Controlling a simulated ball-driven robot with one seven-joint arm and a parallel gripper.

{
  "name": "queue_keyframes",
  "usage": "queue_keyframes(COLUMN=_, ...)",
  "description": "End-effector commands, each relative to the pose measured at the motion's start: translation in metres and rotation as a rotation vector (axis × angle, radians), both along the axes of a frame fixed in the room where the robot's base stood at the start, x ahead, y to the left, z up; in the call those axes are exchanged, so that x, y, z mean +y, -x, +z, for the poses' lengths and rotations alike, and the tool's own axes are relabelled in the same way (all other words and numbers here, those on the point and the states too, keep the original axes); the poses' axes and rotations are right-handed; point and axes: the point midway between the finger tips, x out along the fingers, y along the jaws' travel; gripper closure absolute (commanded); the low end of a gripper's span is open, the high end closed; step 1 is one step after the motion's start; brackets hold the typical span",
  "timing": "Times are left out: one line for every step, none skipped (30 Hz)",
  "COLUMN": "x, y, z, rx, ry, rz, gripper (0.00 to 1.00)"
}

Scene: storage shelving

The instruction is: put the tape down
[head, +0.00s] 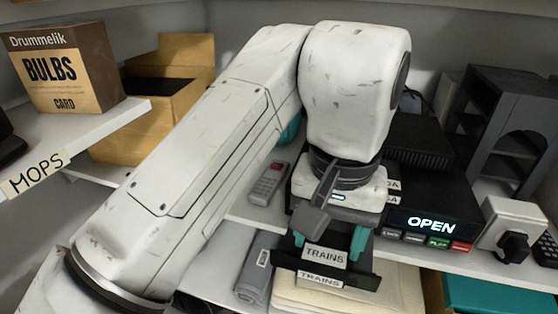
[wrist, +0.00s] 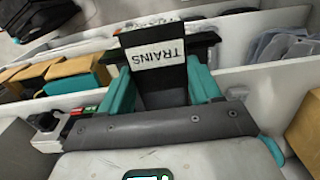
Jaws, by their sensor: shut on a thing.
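A black tape (wrist: 160,85) with a white label reading TRAINS is between the teal fingers of my gripper (wrist: 163,88) in the wrist view. In the head view my gripper (head: 330,240) points down and is shut on this tape, whose TRAINS label (head: 326,254) faces the camera. Just below and in front of it is a second dark edge (head: 355,281) with another TRAINS label (head: 319,279). I cannot tell whether the held tape touches it. The tape's far side is hidden by my gripper.
A cream stack (head: 390,294) lies below the tape. A black device showing OPEN (head: 432,222) stands to the right, near a white box with a black knob (head: 512,232). A grey handset (head: 268,184) lies to the left. A bulbs box (head: 62,70) stands on the MOPS shelf.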

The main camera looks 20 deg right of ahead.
Motion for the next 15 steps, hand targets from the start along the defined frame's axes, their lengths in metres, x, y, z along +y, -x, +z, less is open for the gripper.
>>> queue_keyframes(x=-0.009, y=-0.010, z=0.002, rx=0.003, ry=0.002, rz=-0.004, gripper=0.75)
queue_keyframes(x=-0.013, y=-0.016, z=0.002, rx=0.003, ry=0.002, rz=-0.002, gripper=0.75)
queue_keyframes(x=-0.019, y=-0.023, z=0.002, rx=0.003, ry=0.003, rz=-0.002, gripper=0.75)
queue_keyframes(x=-0.022, y=-0.028, z=0.002, rx=0.003, ry=0.002, rz=-0.002, gripper=0.75)
queue_keyframes(x=-0.026, y=-0.033, z=0.002, rx=0.002, ry=0.001, rz=-0.001, gripper=0.75)
queue_keyframes(x=-0.030, y=-0.039, z=0.002, rx=0.003, ry=0.002, rz=-0.001, gripper=0.75)
queue_keyframes(x=-0.032, y=-0.043, z=0.001, rx=0.001, ry=0.002, rz=-0.001, gripper=0.75)
queue_keyframes(x=-0.034, y=-0.046, z=0.001, rx=0.001, ry=0.001, rz=-0.001, gripper=0.75)
queue_keyframes(x=-0.037, y=-0.049, z=0.001, rx=0.001, ry=0.001, rz=-0.001, gripper=0.75)
queue_keyframes(x=-0.038, y=-0.051, z=0.001, rx=0.001, ry=0.001, rz=-0.001, gripper=0.75)
queue_keyframes(x=-0.039, y=-0.052, z=0.000, rx=0.001, ry=0.001, rz=-0.001, gripper=0.75)
queue_keyframes(x=-0.039, y=-0.054, z=0.000, rx=0.001, ry=0.001, rz=0.000, gripper=0.75)
queue_keyframes(x=-0.040, y=-0.054, z=-0.001, rx=0.001, ry=0.000, rz=0.000, gripper=0.75)
queue_keyframes(x=-0.040, y=-0.055, z=-0.002, rx=0.001, ry=0.000, rz=0.000, gripper=0.75)
queue_keyframes(x=-0.040, y=-0.055, z=-0.005, rx=0.001, ry=0.000, rz=0.001, gripper=0.75)
